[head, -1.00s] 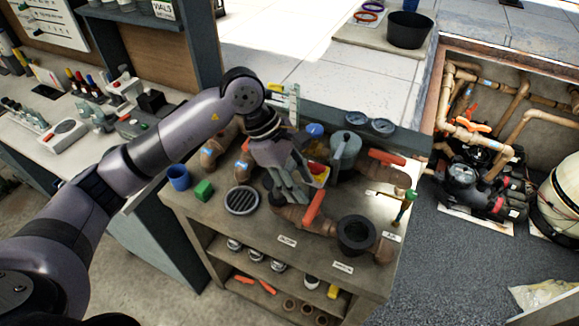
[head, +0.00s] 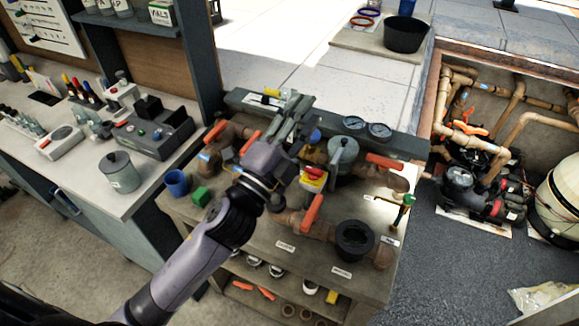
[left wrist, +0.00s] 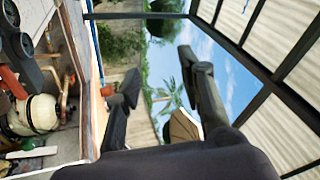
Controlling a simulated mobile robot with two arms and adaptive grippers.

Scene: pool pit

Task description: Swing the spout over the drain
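A brown pipe elbow (head: 208,160), which looks like the spout, stands at the left of the pipework on the bench. It is partly in view, and I cannot tell which way its mouth points. The round drain grate is hidden behind my left arm. My left gripper (head: 293,106) is raised over the back of the bench and points away from me. Its two fingers stand apart with nothing between them in the left wrist view (left wrist: 165,90). I cannot see it touching the pipework. My right gripper is out of view.
A blue cup (head: 177,183) and green block (head: 200,196) stand left of my arm. Orange valve handles (head: 312,212), a grey lidded pot (head: 343,150) and a black round fitting (head: 354,238) crowd the bench.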

